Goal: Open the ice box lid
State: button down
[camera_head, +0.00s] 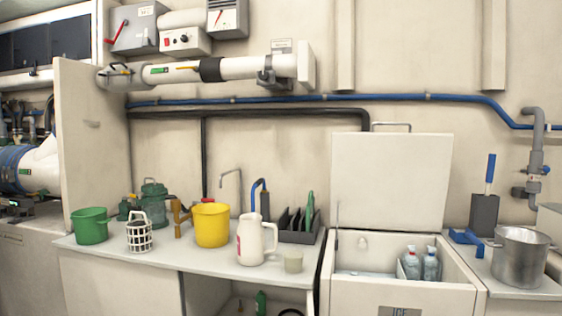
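The ice box (400,298) stands at the right of the counter, a white chest with a label on its front. Its white lid (391,185) stands upright at the back, raised off the opening, with a metal handle (390,125) along its top edge. The inside is in view, with two clear bottles with blue parts (421,264) at the right. A thin dark stay (337,220) shows at the lid's left edge. My gripper is not in view.
The counter (190,258) to the left holds a green bucket (90,225), a white basket (139,236), a yellow bucket (211,225), a white jug (251,240) and a cup (293,261). A metal pot (520,260) stands at right. Pipes (420,97) run along the wall behind.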

aim_at(379, 181)
jog(key=u, duration=1.8)
jog(key=i, duration=2.1)
jog(key=z, duration=2.35)
